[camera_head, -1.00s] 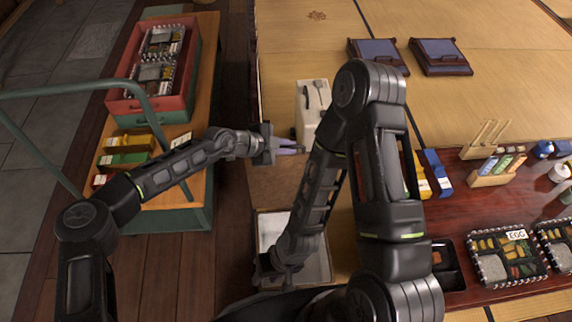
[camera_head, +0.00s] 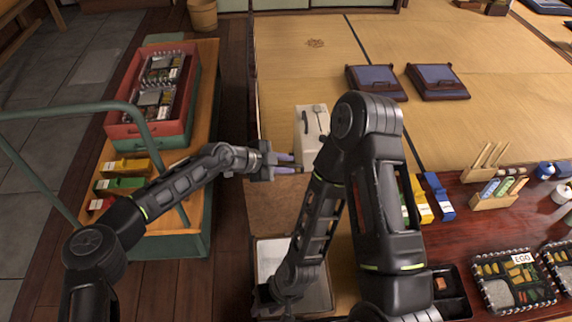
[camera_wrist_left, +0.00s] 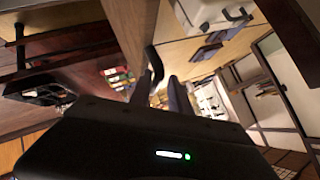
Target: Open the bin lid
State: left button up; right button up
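My left gripper (camera_head: 284,163) points right, beside the upper end of a brown wooden panel (camera_head: 276,205) and just below a white box with a dark handle (camera_head: 312,120). Its two pale fingers are apart with nothing held. A white-lined container (camera_head: 268,255) stands below the panel. I cannot tell surely which part is the bin lid. My right gripper (camera_head: 272,295) is low over that container, its fingers unclear.
A cart (camera_head: 205,150) at the left carries a red crate (camera_head: 120,128) and coloured boxes (camera_head: 130,167). A dark red table (camera_head: 455,230) with food boxes is at the right. Two blue cushions (camera_head: 438,82) lie on the open tatami (camera_head: 310,70).

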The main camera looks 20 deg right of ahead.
pick_arm(q)
jog(key=shift+s+a+f, duration=0.15)
jog(key=shift+f, duration=0.3)
jog(key=w+p+v, duration=0.1)
jog(key=v, duration=0.7)
jog(key=shift+s+r+p, duration=0.3)
jog(key=shift+p, duration=0.1)
